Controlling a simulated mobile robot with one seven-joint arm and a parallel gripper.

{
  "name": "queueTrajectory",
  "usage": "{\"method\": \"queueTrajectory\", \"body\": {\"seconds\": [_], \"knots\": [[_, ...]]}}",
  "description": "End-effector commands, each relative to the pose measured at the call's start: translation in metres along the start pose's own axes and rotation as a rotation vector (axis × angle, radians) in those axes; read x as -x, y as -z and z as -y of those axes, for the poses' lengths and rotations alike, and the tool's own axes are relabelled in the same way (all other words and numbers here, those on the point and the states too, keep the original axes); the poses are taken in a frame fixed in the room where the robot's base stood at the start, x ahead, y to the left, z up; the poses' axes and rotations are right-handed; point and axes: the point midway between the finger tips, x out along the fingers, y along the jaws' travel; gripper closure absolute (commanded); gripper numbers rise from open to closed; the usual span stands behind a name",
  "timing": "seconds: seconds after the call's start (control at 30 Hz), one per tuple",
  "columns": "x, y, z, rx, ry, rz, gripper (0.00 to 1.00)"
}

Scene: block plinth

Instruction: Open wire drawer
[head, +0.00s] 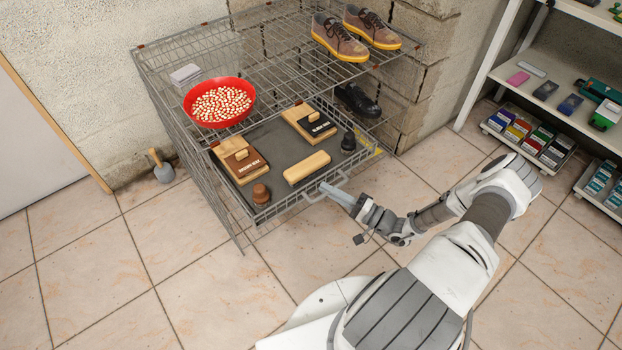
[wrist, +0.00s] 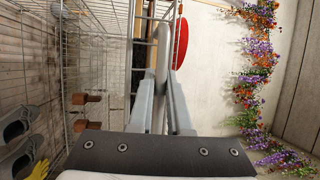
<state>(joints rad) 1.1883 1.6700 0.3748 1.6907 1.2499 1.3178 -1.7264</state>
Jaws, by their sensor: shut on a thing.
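The wire drawer (head: 288,212) sits low in the grey wire rack (head: 190,155) and stands out from it, with its grey floor and contents exposed. A wire handle (head: 342,180) is on its front. My gripper (head: 326,188) is at this handle, with its fingers shut on it. In the wrist view the two fingers of my gripper (wrist: 162,80) close on the upright-looking handle bar (wrist: 162,42). The drawer holds wooden brush boxes (head: 240,160), a pale wooden block (head: 307,167) and small dark and brown pieces.
A red bowl of pale pieces (head: 219,103) is on the rack at the left. Brown shoes (head: 340,40) stand on the top shelf and a black shoe (head: 357,100) is below. A trowel (head: 161,168) leans by the wall. Shelving (head: 570,70) stands at right. The tiled floor in front is clear.

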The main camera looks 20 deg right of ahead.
Motion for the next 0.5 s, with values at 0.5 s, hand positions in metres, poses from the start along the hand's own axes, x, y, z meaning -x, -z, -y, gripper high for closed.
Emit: {"method": "queueTrajectory", "body": {"seconds": [0.5], "knots": [[0.072,-0.028,0.015,-0.001,0.000,0.002,1.00]]}}
